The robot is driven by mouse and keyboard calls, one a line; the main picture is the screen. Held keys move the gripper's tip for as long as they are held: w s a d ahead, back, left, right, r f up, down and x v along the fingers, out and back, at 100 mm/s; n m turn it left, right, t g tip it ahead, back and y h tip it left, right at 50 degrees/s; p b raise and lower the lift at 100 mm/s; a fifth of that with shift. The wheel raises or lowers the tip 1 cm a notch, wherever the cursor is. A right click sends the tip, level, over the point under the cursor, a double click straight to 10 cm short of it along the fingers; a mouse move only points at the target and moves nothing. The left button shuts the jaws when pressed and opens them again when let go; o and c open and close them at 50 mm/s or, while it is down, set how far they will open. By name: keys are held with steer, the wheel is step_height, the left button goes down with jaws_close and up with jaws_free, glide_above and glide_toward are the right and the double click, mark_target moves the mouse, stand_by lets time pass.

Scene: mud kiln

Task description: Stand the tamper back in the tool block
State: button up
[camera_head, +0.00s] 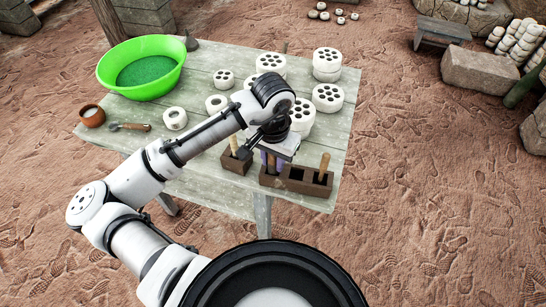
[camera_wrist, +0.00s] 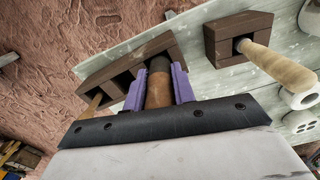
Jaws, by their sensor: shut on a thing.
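My gripper (camera_head: 271,161), with purple fingers, is shut on the tamper, over the left part of the dark brown tool block (camera_head: 300,187). In the wrist view the tamper's brown rounded shaft (camera_wrist: 159,90) is between the two fingers (camera_wrist: 158,86). Its darker far end reaches the tool block (camera_wrist: 112,65); I cannot tell how deep it sits in a slot. In the head view my gripper mostly hides the tamper. The block's middle slot looks empty. A wooden-handled tool (camera_head: 324,166) stands in its right slot.
A separate small brown block (camera_head: 236,163) with a pale wooden handle (camera_head: 234,143) stands just left. White perforated cylinders (camera_head: 327,97) stand behind on the table (camera_head: 210,190). A green basin (camera_head: 140,68), a small clay cup (camera_head: 92,115) and a tool (camera_head: 130,127) are at left.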

steer(key=shift+f+b, duration=0.4)
steer(key=shift+f, duration=0.25)
steer(key=o, duration=1.1)
steer(key=shift+c, duration=0.2)
steer(key=shift+o, duration=0.3)
steer(key=o, duration=0.5)
steer(key=shift+r, duration=0.15)
steer(key=shift+r+p, duration=2.8)
steer(key=shift+r, duration=0.15)
